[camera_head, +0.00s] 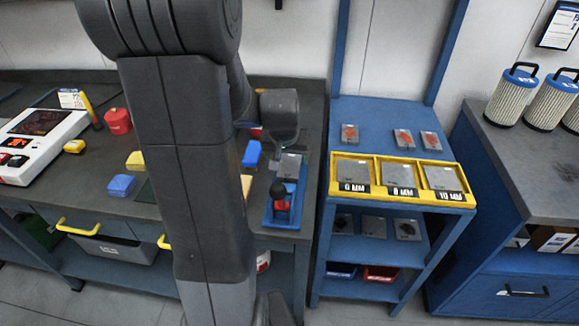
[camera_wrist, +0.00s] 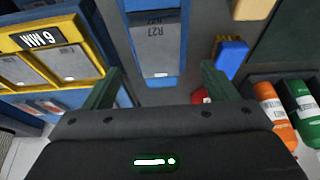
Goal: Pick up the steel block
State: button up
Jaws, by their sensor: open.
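The steel block (camera_wrist: 157,45) is grey with dark marking. It lies in a narrow blue holder (camera_wrist: 163,82) in the wrist view. In the head view the grey block (camera_head: 291,165) shows at the back of the blue holder (camera_head: 268,216) on the dark bench, behind a red and black knob (camera_head: 281,195). My gripper (camera_wrist: 160,78) is open and empty, its dark green fingers spread wider than the holder, at the block's near end in the wrist view. Its height over the block is hard to tell. In the head view my arm hides part of the bench.
A yellow tray (camera_head: 379,199) with plates marked 6, 8 and 10 MM stands on the blue rack, right of the bench. A blue piece (camera_wrist: 232,53) lies beside the holder. Orange (camera_wrist: 272,108) and green (camera_wrist: 303,108) cylinders are at right in the wrist view.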

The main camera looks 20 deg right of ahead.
aim_at(290, 165)
jog(key=shift+p+x, duration=0.6)
jog(key=shift+x, duration=2.15)
jog(key=shift+d, duration=0.15)
jog(key=c, duration=1.3)
jog(key=shift+r, duration=0.1)
jog(key=c, duration=0.3)
jog(key=shift+r, duration=0.1)
jog(key=shift+c, duration=0.2)
